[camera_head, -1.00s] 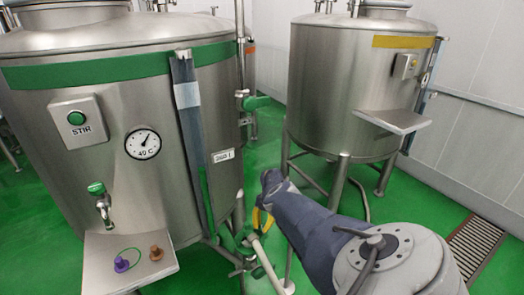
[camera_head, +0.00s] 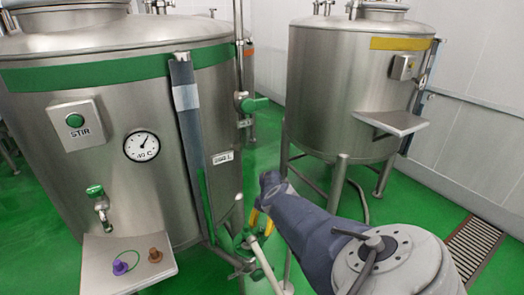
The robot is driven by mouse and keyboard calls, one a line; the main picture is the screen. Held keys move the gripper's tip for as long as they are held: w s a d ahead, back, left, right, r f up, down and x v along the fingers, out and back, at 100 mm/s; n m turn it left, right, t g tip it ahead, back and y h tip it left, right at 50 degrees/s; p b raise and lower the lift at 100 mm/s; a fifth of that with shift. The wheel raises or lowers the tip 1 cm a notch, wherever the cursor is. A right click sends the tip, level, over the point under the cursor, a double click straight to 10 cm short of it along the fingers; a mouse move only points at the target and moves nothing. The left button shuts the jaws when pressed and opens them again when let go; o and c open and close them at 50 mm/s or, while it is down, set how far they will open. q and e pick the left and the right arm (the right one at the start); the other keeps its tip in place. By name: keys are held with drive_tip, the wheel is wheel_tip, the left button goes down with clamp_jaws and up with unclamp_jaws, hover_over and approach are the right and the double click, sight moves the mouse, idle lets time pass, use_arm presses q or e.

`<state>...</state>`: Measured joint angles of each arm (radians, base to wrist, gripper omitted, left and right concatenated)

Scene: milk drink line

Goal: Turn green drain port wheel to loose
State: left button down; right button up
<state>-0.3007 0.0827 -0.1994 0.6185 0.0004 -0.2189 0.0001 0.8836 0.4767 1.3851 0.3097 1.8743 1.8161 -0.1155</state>
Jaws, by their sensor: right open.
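The green drain port wheel (camera_head: 243,241) sits low at the right side of the green-banded steel tank (camera_head: 120,195), near pale pipework. It is small and partly covered, so its turn position cannot be told. My right gripper (camera_head: 260,222) has yellow fingers and reaches in from the lower right. It is open and empty, just right of and slightly above the wheel. The fingers overlap the wheel area in the picture; whether they touch it cannot be told. My right arm hides part of the gripper. My left gripper is not in view.
A green valve handle (camera_head: 254,105) sticks out higher on the tank's side. A shelf (camera_head: 105,272) holds a purple plug (camera_head: 120,267) and a brown plug (camera_head: 155,255). A yellow-banded tank (camera_head: 345,105) stands behind right. Green floor lies open around a drain grate (camera_head: 474,243).

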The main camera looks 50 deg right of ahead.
drive_tip(key=v, duration=1.1)
drive_tip(key=shift+r, duration=0.35)
drive_tip(key=shift+w, duration=0.15)
